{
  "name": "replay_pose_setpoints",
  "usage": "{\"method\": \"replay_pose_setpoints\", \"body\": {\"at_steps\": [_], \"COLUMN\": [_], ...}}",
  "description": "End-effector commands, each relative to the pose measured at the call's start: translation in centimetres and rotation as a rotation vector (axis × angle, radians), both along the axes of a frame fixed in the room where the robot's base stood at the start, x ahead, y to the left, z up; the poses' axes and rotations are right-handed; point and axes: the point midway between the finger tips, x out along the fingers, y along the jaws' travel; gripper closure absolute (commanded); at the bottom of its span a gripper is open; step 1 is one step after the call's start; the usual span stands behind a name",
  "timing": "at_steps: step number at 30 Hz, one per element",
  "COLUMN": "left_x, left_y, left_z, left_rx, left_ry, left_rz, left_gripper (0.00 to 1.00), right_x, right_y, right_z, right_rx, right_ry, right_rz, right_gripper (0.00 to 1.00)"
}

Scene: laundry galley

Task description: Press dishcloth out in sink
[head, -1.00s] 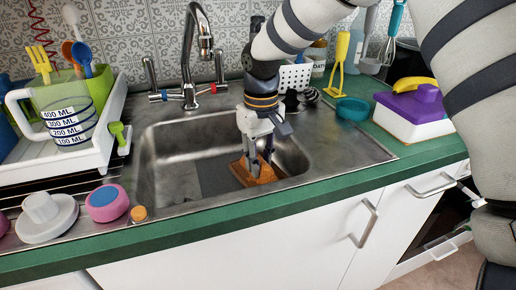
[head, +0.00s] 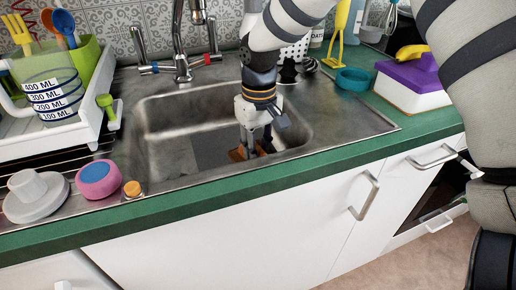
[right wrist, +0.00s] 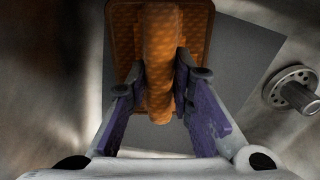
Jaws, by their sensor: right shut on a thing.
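My left gripper is not in view.
A tap (head: 183,60) stands behind the sink. A drain fitting (right wrist: 298,92) lies right of the cloth. A white rack with a measuring jug (head: 52,95) stands left. A pink-and-blue round item (head: 98,179) sits at the front left. A purple-lidded box (head: 412,85) stands right.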

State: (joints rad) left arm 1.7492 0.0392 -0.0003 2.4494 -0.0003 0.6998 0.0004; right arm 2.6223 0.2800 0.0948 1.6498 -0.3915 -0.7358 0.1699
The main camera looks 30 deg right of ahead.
Motion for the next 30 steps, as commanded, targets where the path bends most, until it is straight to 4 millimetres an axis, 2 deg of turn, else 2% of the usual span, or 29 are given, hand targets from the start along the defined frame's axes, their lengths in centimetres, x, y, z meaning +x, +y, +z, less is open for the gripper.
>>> {"method": "replay_pose_setpoints", "body": {"at_steps": [30], "left_x": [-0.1], "left_y": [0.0], "left_z": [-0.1], "left_rx": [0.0], "left_ry": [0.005], "left_rz": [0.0], "left_gripper": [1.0], "right_x": [0.0], "right_y": [0.0], "right_z": [-1.0], "right_rx": [0.0], "right_ry": [0.0], "right_rz": [0.0], "right_gripper": [1.0]}}
